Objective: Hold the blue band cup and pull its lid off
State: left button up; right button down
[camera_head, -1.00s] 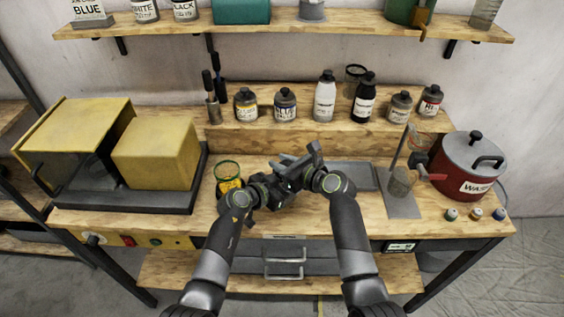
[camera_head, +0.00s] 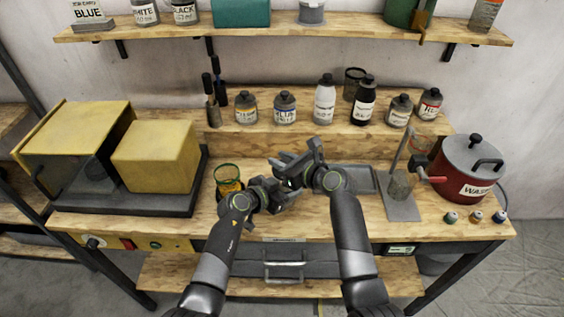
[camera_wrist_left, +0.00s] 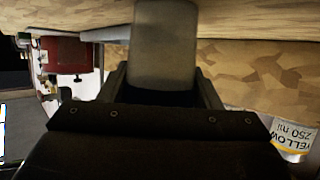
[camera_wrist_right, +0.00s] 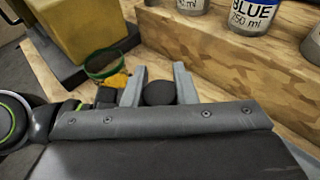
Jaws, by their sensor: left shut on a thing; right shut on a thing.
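My left gripper (camera_head: 284,188) and right gripper (camera_head: 282,164) are close together above the middle of the bench. In the left wrist view, the left fingers are shut around a plain grey cylinder (camera_wrist_left: 165,45), seemingly the cup's body. No blue band shows on it there. In the right wrist view, the right fingers are shut on a dark round piece (camera_wrist_right: 158,93), seemingly the lid. The grippers hide most of the cup in the head view, so I cannot tell whether lid and body touch.
A green-rimmed mesh bin (camera_head: 228,176) stands left of the grippers. Several labelled bottles, one marked blue (camera_head: 285,108), line the raised shelf behind. A red waste pot (camera_head: 466,168) and small banded pots (camera_head: 476,216) stand right. A yellow block (camera_head: 155,157) is left.

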jog(key=shift+r, duration=0.1)
jog(key=shift+r, duration=1.95)
pick_arm(q)
jog(key=o, duration=1.4)
jog(key=shift+o, duration=0.2)
